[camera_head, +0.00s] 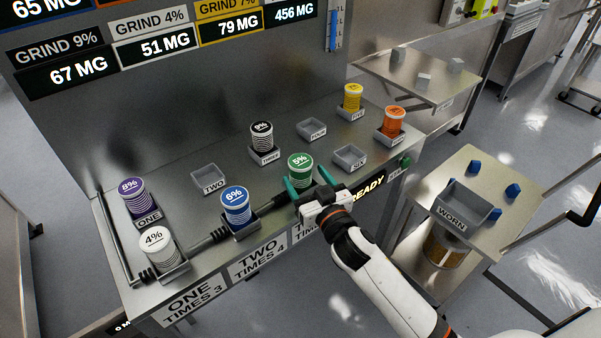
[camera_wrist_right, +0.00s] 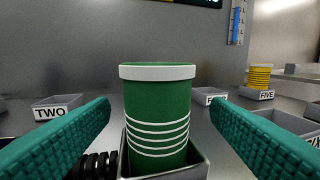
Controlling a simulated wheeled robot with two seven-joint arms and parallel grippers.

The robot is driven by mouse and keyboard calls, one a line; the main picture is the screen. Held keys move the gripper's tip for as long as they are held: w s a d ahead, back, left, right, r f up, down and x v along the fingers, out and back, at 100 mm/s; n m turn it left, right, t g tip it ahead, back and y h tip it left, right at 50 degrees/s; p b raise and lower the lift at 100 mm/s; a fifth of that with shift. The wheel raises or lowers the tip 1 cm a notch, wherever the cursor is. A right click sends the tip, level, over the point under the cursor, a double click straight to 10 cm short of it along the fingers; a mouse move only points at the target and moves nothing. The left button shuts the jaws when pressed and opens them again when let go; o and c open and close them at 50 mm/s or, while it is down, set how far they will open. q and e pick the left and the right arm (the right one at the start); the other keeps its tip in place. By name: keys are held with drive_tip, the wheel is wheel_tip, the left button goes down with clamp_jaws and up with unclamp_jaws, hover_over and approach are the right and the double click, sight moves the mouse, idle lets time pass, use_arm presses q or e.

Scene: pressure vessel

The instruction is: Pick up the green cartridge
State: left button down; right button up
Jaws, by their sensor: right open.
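The green cartridge (camera_head: 300,167), with a white lid marked 5%, stands upright in a small grey holder on the steel bench. In the right wrist view the green cartridge (camera_wrist_right: 157,115) is centred, with white rings around its lower body and its base inside the holder (camera_wrist_right: 200,166). My right gripper (camera_head: 307,188) is open just in front of it. Its teal fingers (camera_wrist_right: 160,125) show on the left and right of the cartridge, apart from it. The left gripper is not in view.
A blue cartridge (camera_head: 236,206) stands left of the green one, and a black one (camera_head: 262,136) behind. Purple, white, yellow and orange cartridges stand in other holders. Holders TWO (camera_head: 208,178) and SIX (camera_head: 349,158) are empty. A side table holds a WORN bin (camera_head: 462,215).

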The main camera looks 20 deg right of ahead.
drive_tip(key=w, duration=0.3)
drive_tip(key=w+a+p, duration=0.1)
drive_tip(key=w, duration=0.1)
drive_tip(key=shift+s+d+r, duration=0.1)
drive_tip(key=shift+r, duration=0.05)
drive_tip(key=c, duration=1.3)
